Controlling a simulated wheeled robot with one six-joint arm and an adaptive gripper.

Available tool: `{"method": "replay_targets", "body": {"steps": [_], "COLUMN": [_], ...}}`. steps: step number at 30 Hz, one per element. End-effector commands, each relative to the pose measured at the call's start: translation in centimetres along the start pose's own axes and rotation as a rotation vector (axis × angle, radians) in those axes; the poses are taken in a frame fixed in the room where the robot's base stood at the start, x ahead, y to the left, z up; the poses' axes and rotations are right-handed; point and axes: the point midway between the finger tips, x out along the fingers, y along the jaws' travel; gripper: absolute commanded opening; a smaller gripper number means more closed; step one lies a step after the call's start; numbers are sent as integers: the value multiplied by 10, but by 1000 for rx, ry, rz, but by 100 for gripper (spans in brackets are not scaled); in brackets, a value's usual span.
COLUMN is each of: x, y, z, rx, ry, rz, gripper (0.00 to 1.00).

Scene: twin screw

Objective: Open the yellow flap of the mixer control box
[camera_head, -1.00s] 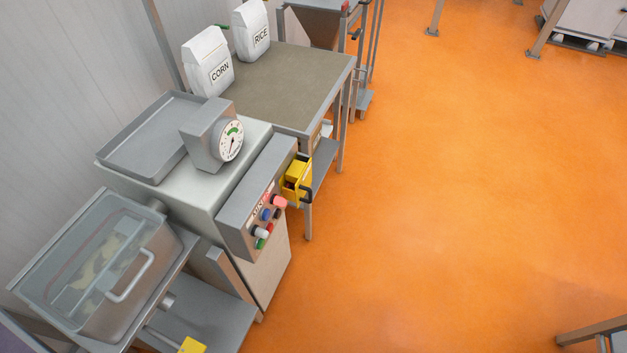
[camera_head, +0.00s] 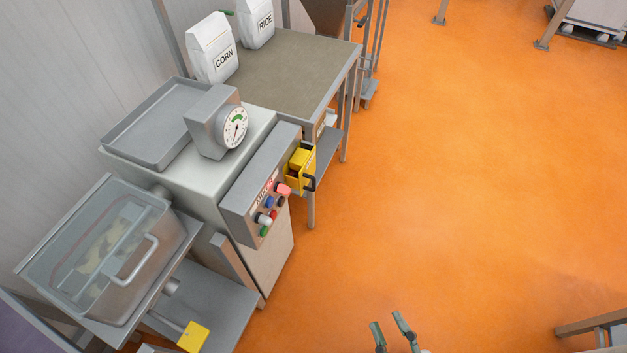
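The mixer control box (camera_head: 247,201) is a grey metal box on the front of the mixer, left of centre. Coloured buttons (camera_head: 269,204) sit on its sloped face. The yellow flap (camera_head: 304,159) is at the box's right end, with a black handle (camera_head: 309,184) at its lower side. I cannot tell from here whether the flap is fully shut. My gripper (camera_head: 389,326) shows at the bottom edge, its two fingers apart and nothing visible between them. It is well below and right of the flap, over the floor. The rest of my arm is out of frame.
A dial gauge (camera_head: 234,126) and a grey tray (camera_head: 150,130) sit on the mixer. A lidded bin (camera_head: 95,260) is at left. A table (camera_head: 283,75) bears corn and rice bags.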

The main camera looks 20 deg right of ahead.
Motion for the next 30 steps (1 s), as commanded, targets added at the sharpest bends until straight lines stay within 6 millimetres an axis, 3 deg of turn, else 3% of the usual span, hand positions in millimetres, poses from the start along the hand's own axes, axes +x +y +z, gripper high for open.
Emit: {"method": "replay_targets", "body": {"steps": [1,17,23,30], "x": [16,164,224,289], "y": [0,-20,-18,0], "z": [0,7,25,60], "rx": [-107,-1311,-1762,-2249], "ry": [48,441,565,715], "rz": [24,216,262,271], "gripper": [37,37,37,37]}}
